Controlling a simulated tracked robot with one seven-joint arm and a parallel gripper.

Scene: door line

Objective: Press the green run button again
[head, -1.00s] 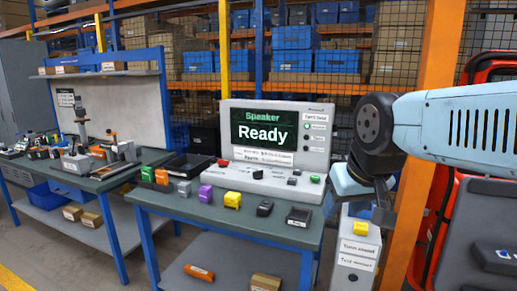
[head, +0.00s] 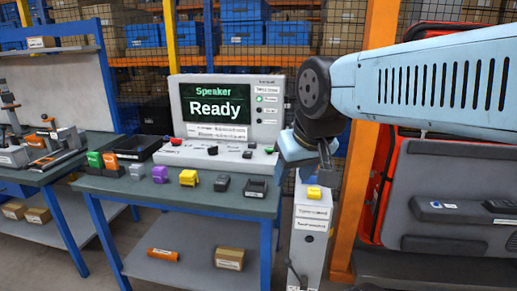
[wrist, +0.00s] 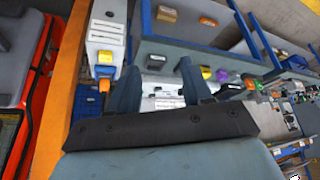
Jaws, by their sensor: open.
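The grey speaker test console (head: 275,78) stands on a blue-framed bench; its screen (head: 216,104) reads "Ready". A small green round spot (head: 259,98) is on its right-hand panel; I cannot tell whether it is a lamp or a button.
Green, orange, grey, purple and yellow blocks (head: 189,178) line the bench front. A white pedestal (head: 308,240) with a yellow block (head: 313,193) stands below my gripper.

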